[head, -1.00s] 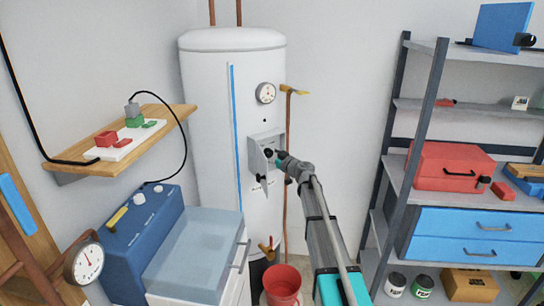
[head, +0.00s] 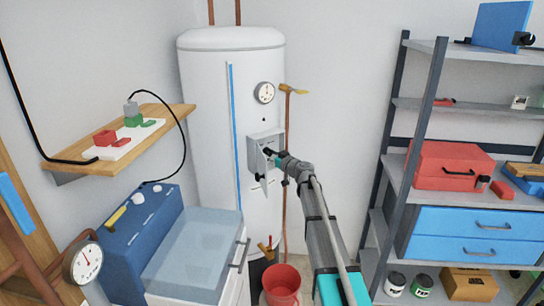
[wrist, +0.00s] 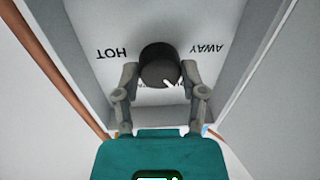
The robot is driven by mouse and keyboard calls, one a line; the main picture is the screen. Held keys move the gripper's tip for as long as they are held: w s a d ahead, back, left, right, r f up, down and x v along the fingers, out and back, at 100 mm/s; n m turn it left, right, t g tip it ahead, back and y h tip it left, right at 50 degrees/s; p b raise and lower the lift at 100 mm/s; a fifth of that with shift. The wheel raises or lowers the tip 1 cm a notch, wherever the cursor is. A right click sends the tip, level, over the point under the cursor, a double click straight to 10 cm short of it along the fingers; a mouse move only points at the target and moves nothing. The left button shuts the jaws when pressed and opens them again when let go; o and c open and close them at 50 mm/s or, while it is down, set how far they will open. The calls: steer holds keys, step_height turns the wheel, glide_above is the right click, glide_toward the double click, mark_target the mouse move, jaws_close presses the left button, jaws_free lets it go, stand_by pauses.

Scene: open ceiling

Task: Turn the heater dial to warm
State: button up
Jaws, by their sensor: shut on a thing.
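The heater (head: 212,130) is a tall white tank in the head view. A grey control box (head: 259,141) with an open front sits on it. In the wrist view the dark round dial (wrist: 160,62) is inside the box, with HOT and AWAY printed upside down to its left and right. Its white pointer mark faces the lower right in the picture. Lettering below the dial is mostly hidden. My gripper (wrist: 160,74) has one finger on each side of the dial and is shut on it. In the head view my gripper (head: 270,154) reaches into the box.
The box walls (wrist: 243,60) stand close beside my fingers. A red bucket (head: 282,284) stands below.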

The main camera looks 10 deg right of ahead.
steer(key=m, duration=0.5)
steer(key=shift+w+b, duration=0.1)
steer(key=shift+b, duration=0.2)
steer(key=m, duration=0.5)
steer(key=shift+a+m+t, duration=0.1)
steer(key=shift+m+t, duration=0.2)
steer(key=shift+t, duration=0.1)
steer(key=o, duration=1.1)
steer(key=shift+o, duration=0.3)
